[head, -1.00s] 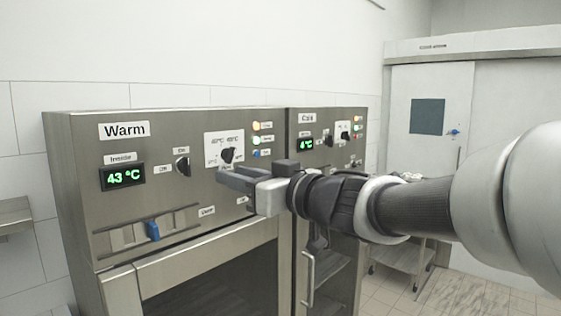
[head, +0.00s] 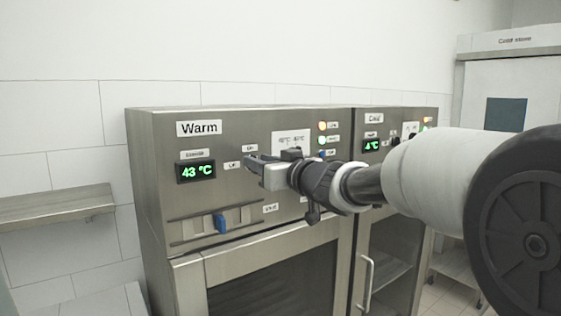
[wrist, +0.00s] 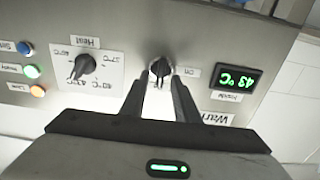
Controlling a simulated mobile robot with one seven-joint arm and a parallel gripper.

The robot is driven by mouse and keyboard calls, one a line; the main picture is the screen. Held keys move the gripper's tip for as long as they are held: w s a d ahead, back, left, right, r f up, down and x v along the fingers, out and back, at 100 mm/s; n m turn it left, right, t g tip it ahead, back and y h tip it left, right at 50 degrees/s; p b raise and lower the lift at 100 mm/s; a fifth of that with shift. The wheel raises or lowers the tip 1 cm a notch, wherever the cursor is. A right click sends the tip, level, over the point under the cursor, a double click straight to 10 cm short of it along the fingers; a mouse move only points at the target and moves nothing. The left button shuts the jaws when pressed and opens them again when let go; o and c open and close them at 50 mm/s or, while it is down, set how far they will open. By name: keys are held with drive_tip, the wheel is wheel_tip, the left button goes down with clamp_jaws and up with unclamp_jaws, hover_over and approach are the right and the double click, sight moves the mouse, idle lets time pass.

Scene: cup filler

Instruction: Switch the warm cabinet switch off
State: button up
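The warm cabinet (head: 160,150) has a black rotary switch (wrist: 160,68) between its 43 °C display (head: 196,171) and its heat dial (wrist: 84,67). The wrist view shows the panel upside down. My gripper (wrist: 159,82) is open, with one finger on each side of the switch's lower part in that view. Whether the fingers touch it I cannot tell. In the head view my gripper (head: 252,166) hides the switch; the Off label (head: 232,165) and On label (head: 250,147) show beside it. The switch's exact setting is unclear.
A blue slider (head: 221,222) sits low on the warm panel. Coloured lights (head: 322,140) are right of the dial. The cold cabinet (head: 396,200) stands close on the right. A steel shelf (head: 55,207) is on the left wall.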

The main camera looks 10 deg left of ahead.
drive_tip(key=shift+c, duration=0.3)
clamp_jaws()
drive_tip(key=shift+s+a+f+n+b, duration=0.2)
drive_tip(key=shift+n+b, duration=1.15)
drive_tip(key=shift+n, duration=1.6)
drive_tip(key=shift+s+a+f+n+b, duration=0.1)
drive_tip(key=shift+f+n+b, duration=0.15)
drive_tip(key=shift+n+b, duration=1.9)
drive_tip(key=shift+s+a+f+n+b, duration=0.2)
drive_tip(key=shift+n+b, duration=0.3)
drive_tip(key=shift+n, duration=3.3)
drive_tip(key=shift+d, duration=0.1)
